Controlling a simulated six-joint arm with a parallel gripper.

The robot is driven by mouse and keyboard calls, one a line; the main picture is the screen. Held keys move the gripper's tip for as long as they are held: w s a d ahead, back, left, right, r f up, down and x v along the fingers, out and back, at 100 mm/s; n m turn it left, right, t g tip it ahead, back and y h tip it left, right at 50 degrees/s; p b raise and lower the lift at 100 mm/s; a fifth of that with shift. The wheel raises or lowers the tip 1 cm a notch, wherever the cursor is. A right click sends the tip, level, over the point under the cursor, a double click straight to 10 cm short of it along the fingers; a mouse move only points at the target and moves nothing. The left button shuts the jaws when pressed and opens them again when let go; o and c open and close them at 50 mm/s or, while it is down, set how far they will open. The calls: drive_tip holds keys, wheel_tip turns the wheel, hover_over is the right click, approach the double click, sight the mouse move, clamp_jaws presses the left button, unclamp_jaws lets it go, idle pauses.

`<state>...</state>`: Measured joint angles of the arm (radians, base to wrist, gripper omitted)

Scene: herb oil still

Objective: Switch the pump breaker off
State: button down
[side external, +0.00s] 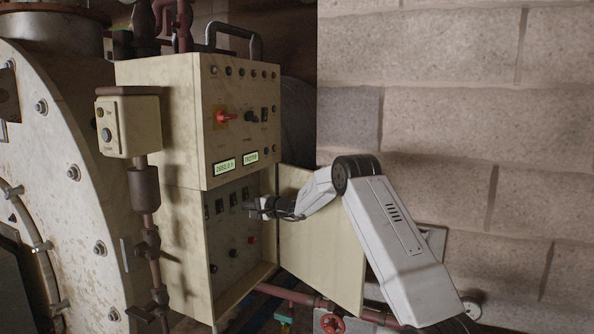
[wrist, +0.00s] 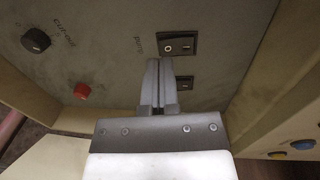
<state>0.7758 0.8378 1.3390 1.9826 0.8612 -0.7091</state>
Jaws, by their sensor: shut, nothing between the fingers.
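The pump breaker (wrist: 180,43) is a black rocker switch with a ring mark at its left and a dash at its right in the wrist view. The word "pump" is printed beside it. My gripper (wrist: 160,62) is shut and empty, its fingertips at the lower left edge of that breaker; I cannot tell whether they touch. In the side view my gripper (side external: 254,208) reaches into the lower compartment of the cabinet, at the right end of a row of black breakers (side external: 220,206), partly hiding it. Which way the rocker is tipped is unclear.
Another breaker (wrist: 184,82) sits close beside the fingers. A black "cut-out" knob (wrist: 36,40) and a red button (wrist: 82,91) are on the same panel. The open cabinet door (side external: 325,245) stands beside my arm.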

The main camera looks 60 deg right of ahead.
sight(232, 206)
drive_tip(key=shift+w+f, duration=0.15)
drive_tip(key=shift+w, duration=1.25)
drive_tip(key=shift+w+f, duration=0.1)
drive_tip(key=shift+w, duration=0.1)
drive_tip(key=shift+s, duration=0.1)
drive_tip(key=s+f, duration=0.1)
drive_tip(key=s, duration=1.2)
drive_tip(key=shift+s+f, duration=0.35)
drive_tip(key=shift+s, duration=0.05)
